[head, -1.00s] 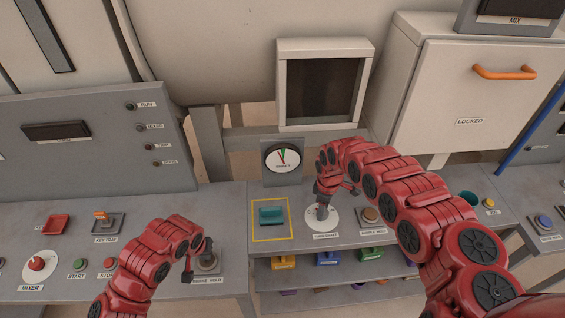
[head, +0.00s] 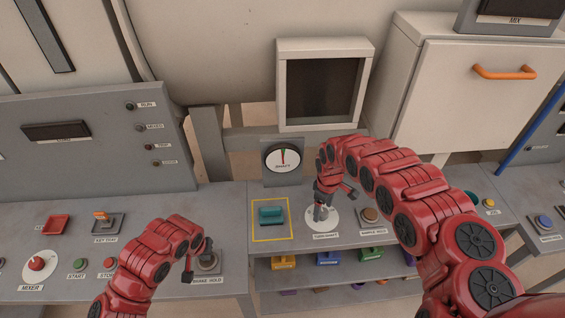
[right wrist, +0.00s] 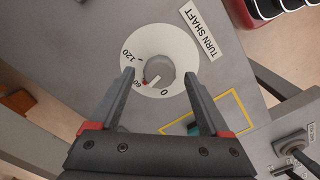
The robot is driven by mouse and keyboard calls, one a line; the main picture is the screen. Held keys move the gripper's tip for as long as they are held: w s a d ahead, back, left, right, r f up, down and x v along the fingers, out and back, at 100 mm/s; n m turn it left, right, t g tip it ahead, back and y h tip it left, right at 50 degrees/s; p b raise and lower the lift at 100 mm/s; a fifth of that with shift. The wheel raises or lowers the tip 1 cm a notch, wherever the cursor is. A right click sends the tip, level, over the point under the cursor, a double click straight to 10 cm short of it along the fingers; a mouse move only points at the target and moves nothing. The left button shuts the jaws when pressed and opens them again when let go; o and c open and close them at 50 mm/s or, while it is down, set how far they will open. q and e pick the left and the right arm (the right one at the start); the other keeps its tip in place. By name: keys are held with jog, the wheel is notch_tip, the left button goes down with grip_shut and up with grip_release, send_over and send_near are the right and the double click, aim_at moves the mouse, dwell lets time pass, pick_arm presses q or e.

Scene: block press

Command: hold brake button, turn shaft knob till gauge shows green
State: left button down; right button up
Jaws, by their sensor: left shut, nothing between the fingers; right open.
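My left gripper (head: 208,259) is shut with nothing between its fingers, its tips down at the BRAKE HOLD button (head: 208,264), which it mostly covers. My right gripper (head: 321,208) points down at the TURN SHAFT knob. In the right wrist view the grey knob (right wrist: 160,72) sits on a white dial (right wrist: 142,48), its red mark near 60. The open fingers (right wrist: 162,88) stand on either side of it, apart from it. The round gauge (head: 283,158) stands behind, its needle almost upright, at or very near the small green wedge.
A teal block (head: 271,215) lies in a yellow outlined square left of the dial. A shelf below holds several coloured blocks (head: 328,258). A locked cabinet (head: 462,95) stands at the back right.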

jog(key=shift+r, duration=3.75)
pick_arm(q)
jog(key=shift+r, duration=2.95)
pick_arm(e)
jog(key=shift+f, duration=0.1)
